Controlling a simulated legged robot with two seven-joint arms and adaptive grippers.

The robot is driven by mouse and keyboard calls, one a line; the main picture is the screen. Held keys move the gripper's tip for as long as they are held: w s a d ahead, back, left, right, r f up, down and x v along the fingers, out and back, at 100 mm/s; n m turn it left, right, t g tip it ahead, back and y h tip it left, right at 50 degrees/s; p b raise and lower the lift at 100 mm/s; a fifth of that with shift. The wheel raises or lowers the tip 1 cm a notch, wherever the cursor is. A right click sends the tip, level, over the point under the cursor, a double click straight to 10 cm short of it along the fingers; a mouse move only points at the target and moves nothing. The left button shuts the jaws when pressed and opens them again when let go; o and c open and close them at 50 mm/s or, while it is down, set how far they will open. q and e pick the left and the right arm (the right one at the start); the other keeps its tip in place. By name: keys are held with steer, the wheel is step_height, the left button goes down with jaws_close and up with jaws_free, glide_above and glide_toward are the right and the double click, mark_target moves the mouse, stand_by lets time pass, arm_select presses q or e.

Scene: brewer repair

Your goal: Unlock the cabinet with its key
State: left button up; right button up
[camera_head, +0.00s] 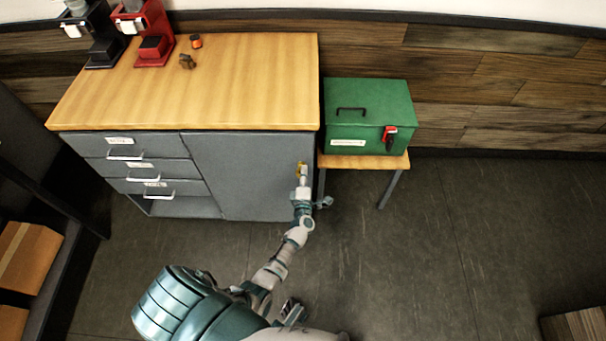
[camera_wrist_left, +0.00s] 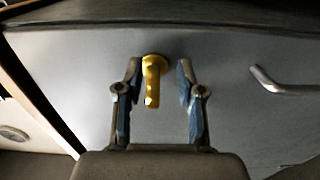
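The cabinet (camera_head: 240,185) is grey with a wooden top, a plain door at the right and drawers at the left. A yellow key-like piece (camera_head: 300,167) stands out from the door's upper right; it shows large in the left wrist view (camera_wrist_left: 152,82), with a round base against the grey panel. My left gripper (camera_head: 302,178) is at this piece. In the left wrist view its two fingers (camera_wrist_left: 159,66) are apart, one on each side of it, with visible gaps. The lock behind it is hidden.
A green box (camera_head: 365,110) with a red latch (camera_head: 389,135) stands on a small table (camera_head: 365,161) to the right. Black and red machines (camera_head: 153,45) and small parts (camera_head: 187,61) are on the cabinet top.

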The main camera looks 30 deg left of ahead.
arm_select(q)
steer(key=shift+r, duration=0.15)
steer(key=shift+s, duration=0.2)
steer(key=v, duration=1.1)
steer(key=shift+s+d+f, duration=0.2)
steer(key=shift+d, duration=0.05)
